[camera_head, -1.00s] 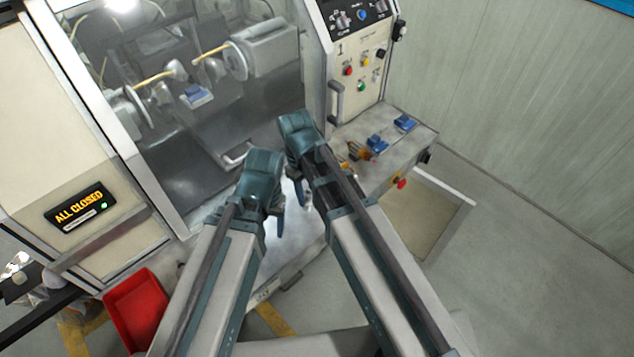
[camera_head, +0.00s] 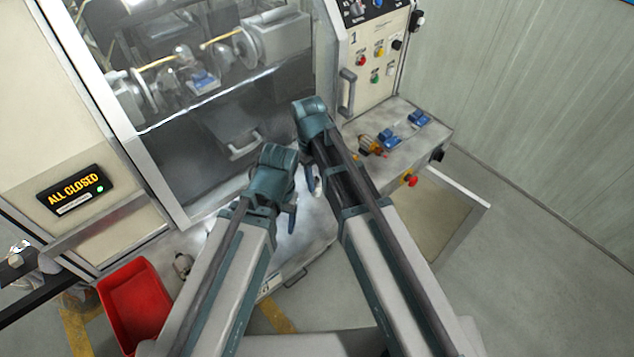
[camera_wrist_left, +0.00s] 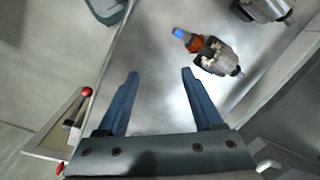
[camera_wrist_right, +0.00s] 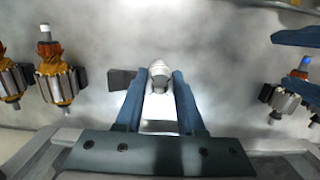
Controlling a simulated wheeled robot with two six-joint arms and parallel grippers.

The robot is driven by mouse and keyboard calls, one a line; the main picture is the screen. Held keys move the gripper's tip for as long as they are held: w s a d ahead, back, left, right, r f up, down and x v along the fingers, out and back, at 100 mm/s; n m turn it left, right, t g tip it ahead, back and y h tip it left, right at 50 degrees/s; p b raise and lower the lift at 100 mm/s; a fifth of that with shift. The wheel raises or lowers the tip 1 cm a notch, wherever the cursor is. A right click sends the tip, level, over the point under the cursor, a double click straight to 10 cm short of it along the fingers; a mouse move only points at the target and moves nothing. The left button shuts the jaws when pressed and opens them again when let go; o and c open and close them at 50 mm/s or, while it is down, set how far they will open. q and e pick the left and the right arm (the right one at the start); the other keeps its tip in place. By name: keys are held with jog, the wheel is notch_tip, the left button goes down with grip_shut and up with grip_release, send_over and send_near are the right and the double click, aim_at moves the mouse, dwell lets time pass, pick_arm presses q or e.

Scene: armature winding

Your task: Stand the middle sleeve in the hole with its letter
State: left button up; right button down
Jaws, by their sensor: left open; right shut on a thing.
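My right gripper (camera_wrist_right: 152,76) is shut on a pale grey cylindrical piece (camera_wrist_right: 160,82) with a rounded, lighter end, held between its fingertips. No letter can be read on it. In the head view the right gripper (camera_head: 313,180) points down over the bright metal worktop (camera_head: 312,232). My left gripper (camera_wrist_left: 160,74) is open and empty over the worktop. In the head view it (camera_head: 291,218) is lower and left of the right one. No lettered hole can be made out; the arms hide much of the worktop.
Wound armatures lie on the worktop: one with a blue end (camera_wrist_left: 215,57), another with a white end (camera_wrist_right: 57,78). A dark block (camera_wrist_right: 121,79) is beside my right gripper's left finger. A red bin (camera_head: 135,300) is at lower left; blue fixtures (camera_head: 390,138) stand at right.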

pick_arm(q)
jog(key=shift+f, duration=0.15)
pick_arm(e)
jog(key=shift+f, duration=0.15)
jog(key=c, duration=0.5)
grip_release()
pick_arm(q)
jog(key=shift+r, duration=0.2)
pick_arm(e)
jog(key=shift+r, duration=0.2)
pick_arm(q)
notch_tip(320, 180, up, 12)
jog(key=p, duration=1.2)
pick_arm(e)
jog(key=r, duration=0.8)
jog(key=w+r, duration=0.1)
jog(key=r, duration=0.3)
jog(key=shift+a, duration=0.4)
